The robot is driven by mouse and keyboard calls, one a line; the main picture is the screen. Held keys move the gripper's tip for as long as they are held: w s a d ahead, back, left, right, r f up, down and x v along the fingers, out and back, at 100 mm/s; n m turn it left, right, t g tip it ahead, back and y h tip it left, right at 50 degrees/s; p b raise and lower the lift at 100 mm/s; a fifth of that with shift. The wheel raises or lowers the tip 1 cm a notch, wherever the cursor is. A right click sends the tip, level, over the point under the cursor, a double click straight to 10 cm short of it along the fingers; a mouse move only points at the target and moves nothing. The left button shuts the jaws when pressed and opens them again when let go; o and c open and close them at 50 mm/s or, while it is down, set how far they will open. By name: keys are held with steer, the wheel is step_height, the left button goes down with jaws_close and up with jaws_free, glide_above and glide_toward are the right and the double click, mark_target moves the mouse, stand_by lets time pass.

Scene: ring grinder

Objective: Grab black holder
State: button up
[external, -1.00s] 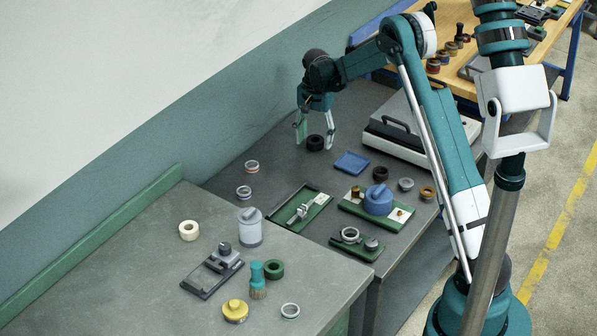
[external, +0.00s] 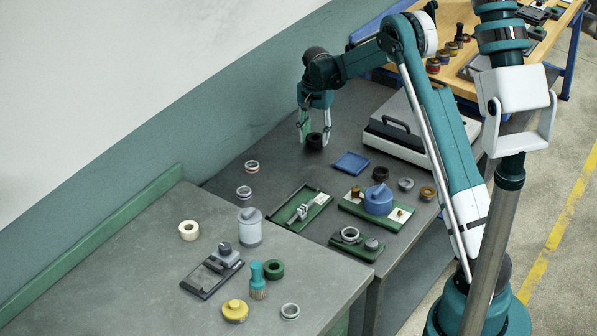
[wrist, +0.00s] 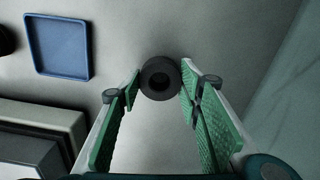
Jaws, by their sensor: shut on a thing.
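The black holder (external: 315,141) is a short dark ring on the grey table near the wall. My gripper (external: 314,142) reaches down over it with one finger on each side. In the wrist view the black holder (wrist: 160,78) shows as a round ring with a hole, between the green-padded fingertips of my gripper (wrist: 160,82). The fingers are shut on its sides. It appears to be still at table level.
A blue tray (external: 351,163) lies to the right of the holder, with a white and grey box (external: 410,130) beyond it. Another dark ring (external: 380,173) sits near the tray. Several rings, green fixtures and tools stand toward the front. The table around the holder is clear.

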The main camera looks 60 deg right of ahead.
mark_target(315, 137)
step_height(315, 137, up, 9)
steer(key=shift+p, duration=0.45)
